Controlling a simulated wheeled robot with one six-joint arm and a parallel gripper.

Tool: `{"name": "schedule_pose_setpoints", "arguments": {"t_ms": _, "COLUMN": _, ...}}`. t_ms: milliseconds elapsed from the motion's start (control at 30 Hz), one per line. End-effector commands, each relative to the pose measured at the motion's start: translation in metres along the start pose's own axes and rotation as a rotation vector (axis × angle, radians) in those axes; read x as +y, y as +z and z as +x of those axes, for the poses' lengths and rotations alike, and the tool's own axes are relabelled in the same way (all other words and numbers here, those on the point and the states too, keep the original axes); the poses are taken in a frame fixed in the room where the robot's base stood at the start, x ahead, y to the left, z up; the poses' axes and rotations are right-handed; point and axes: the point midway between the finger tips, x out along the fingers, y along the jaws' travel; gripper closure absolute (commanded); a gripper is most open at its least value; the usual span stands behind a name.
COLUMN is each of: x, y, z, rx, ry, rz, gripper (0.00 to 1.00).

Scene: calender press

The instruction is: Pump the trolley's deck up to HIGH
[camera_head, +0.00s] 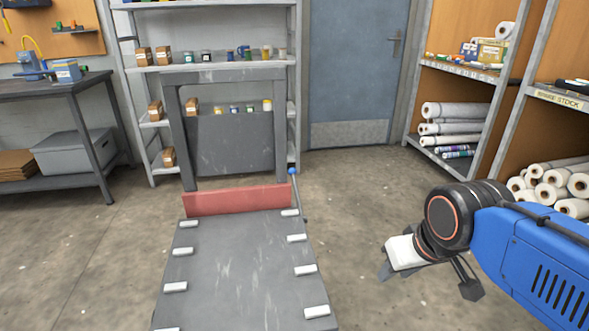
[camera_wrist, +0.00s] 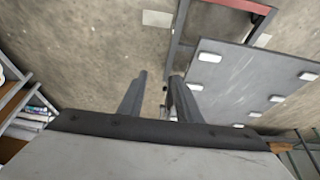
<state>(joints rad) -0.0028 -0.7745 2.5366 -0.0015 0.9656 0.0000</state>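The trolley stands ahead of me, its flat grey deck (camera_head: 240,265) edged with several white blocks. A red panel (camera_head: 236,200) crosses its far end, below an upright grey frame (camera_head: 178,135). A thin lever with a blue knob (camera_head: 292,171) stands at the deck's far right corner. The deck's height setting cannot be read. My gripper (camera_head: 428,283) is to the right of the trolley, apart from the deck and lever. In the wrist view its two fingers (camera_wrist: 158,78) are spread with bare floor between them, and the deck (camera_wrist: 235,80) lies to their right.
A shelf (camera_head: 215,67) with small boxes and cups stands behind the trolley. A workbench (camera_head: 70,82) is at the left. Racks with white rolls (camera_head: 455,112) stand at the right. The floor (camera_head: 350,210) between trolley and racks is clear up to the blue door (camera_head: 355,70).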

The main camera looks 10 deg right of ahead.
Motion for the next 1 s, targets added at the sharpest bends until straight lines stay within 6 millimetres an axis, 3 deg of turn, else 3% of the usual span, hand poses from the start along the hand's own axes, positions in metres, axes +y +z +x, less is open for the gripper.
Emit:
{"name": "schedule_pose_setpoints", "arguments": {"t_ms": 267, "x": 0.000, "y": 0.000, "z": 0.000, "rx": 0.000, "ry": 0.000, "rz": 0.000, "gripper": 0.69}}
{"name": "schedule_pose_setpoints", "arguments": {"t_ms": 400, "x": 0.000, "y": -0.003, "z": 0.000, "rx": 0.000, "ry": -0.001, "rz": 0.000, "gripper": 1.00}}
{"name": "schedule_pose_setpoints", "arguments": {"t_ms": 467, "x": -0.001, "y": -0.008, "z": 0.000, "rx": 0.001, "ry": -0.002, "rz": -0.001, "gripper": 1.00}}
{"name": "schedule_pose_setpoints", "arguments": {"t_ms": 667, "x": -0.003, "y": -0.046, "z": -0.001, "rx": 0.015, "ry": -0.010, "rz": -0.004, "gripper": 1.00}}
{"name": "schedule_pose_setpoints", "arguments": {"t_ms": 1000, "x": -0.009, "y": -0.139, "z": 0.008, "rx": 0.050, "ry": -0.027, "rz": -0.009, "gripper": 1.00}}
